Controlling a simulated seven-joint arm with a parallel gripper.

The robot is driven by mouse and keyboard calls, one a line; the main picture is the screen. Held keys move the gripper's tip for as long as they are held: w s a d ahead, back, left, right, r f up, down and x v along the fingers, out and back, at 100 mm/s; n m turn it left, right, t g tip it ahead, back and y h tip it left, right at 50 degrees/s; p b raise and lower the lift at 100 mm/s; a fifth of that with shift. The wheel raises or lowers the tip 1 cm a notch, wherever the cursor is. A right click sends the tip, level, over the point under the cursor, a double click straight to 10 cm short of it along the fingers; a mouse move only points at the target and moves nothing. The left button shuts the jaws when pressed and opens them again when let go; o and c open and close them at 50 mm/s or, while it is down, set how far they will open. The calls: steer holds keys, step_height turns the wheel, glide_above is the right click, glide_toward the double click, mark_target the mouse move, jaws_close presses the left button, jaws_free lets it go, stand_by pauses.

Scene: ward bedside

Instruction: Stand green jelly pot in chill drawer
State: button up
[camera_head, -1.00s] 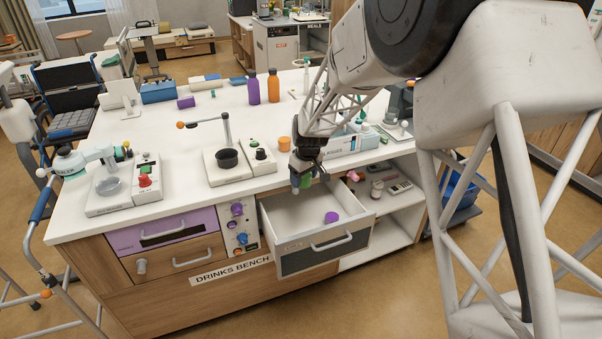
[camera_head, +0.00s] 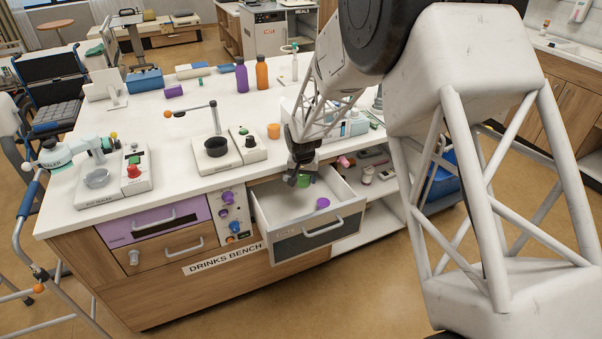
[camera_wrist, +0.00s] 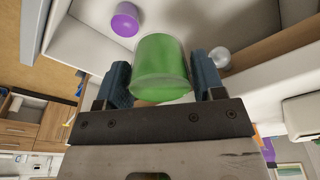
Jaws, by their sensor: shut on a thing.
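The green jelly pot (camera_wrist: 161,68) sits between the two fingers of my gripper (camera_wrist: 166,84) in the wrist view. My gripper is shut on it. In the head view my gripper (camera_head: 300,180) is at the back left part of the open chill drawer (camera_head: 320,234). The green pot (camera_head: 304,181) shows partly there, behind the fingers. A purple pot (camera_head: 323,203) stands on the drawer floor; it also shows in the wrist view (camera_wrist: 125,20). I cannot tell whether the green pot touches the drawer floor.
The drinks bench top (camera_head: 150,200) is above the drawer's back edge. An open shelf (camera_head: 375,215) lies right of the drawer.

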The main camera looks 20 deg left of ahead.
steer(key=shift+w+d+f+m, duration=0.2)
steer(key=shift+f+m, duration=0.45)
steer(key=shift+m, duration=0.45)
steer(key=shift+f, duration=0.2)
steer(key=shift+f, duration=6.8)
steer(key=shift+f, duration=0.55)
steer(key=o, duration=1.1)
steer(key=shift+o, duration=0.4)
steer(key=shift+r, duration=0.15)
step_height(320, 180, up, 8)
